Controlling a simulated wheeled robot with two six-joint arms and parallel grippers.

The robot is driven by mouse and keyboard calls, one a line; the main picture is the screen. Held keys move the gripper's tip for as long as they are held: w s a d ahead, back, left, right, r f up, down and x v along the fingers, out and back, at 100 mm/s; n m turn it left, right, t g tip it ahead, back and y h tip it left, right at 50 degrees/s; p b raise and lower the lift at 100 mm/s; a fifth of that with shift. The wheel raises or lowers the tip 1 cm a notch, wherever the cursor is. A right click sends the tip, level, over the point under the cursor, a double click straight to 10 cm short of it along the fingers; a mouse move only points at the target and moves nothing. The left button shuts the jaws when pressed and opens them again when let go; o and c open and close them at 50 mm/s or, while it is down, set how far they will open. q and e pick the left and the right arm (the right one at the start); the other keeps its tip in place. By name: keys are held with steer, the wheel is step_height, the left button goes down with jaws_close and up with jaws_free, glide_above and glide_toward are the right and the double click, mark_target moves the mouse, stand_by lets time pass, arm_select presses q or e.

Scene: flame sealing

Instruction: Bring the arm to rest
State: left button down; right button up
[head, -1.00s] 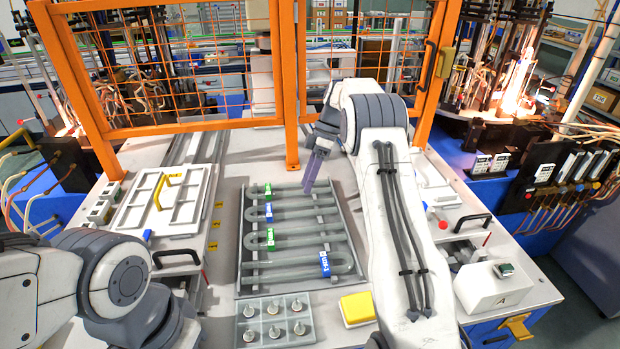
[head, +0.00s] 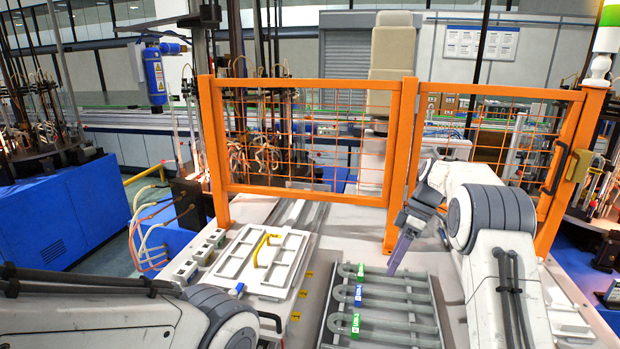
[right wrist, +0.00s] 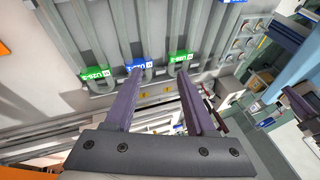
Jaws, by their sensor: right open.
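My right gripper (head: 397,262) hangs above the far end of a grey tray (head: 322,330) in the head view. Its purple fingers point down and look empty. In the right wrist view the right gripper (right wrist: 160,72) is open, its two fingers spread with nothing between them. Grey U-shaped tubes (head: 395,305) with green and blue labels lie in the tray. The tubes (right wrist: 190,30) also show beyond the fingertips in the right wrist view, apart from them. My left arm shows at the lower left, but its gripper is out of view.
An orange mesh fence (head: 398,150) stands behind the table, close beyond the right gripper. A white panel (head: 235,262) with a yellow handle (head: 262,250) lies left of the tray. A blue machine (head: 65,220) stands at the far left.

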steer(key=s+a+r+m+h, duration=0.2)
steer(key=s+a+r, duration=0.1)
steer(key=s+a, duration=0.6)
steer(key=s+a+r+m+h, duration=0.1)
steer(key=s+a+r, duration=0.1)
steer(key=s+a, duration=0.7)
steer(key=s+f+m+t, duration=0.1)
steer(key=s+f, duration=0.1)
steer(key=s, duration=0.7)
steer(key=s+a+f+m+t, duration=0.1)
steer(key=s+f+m, duration=0.1)
steer(key=s, duration=0.7)
steer(key=shift+a+h, duration=0.25)
steer(key=shift+h, duration=0.15)
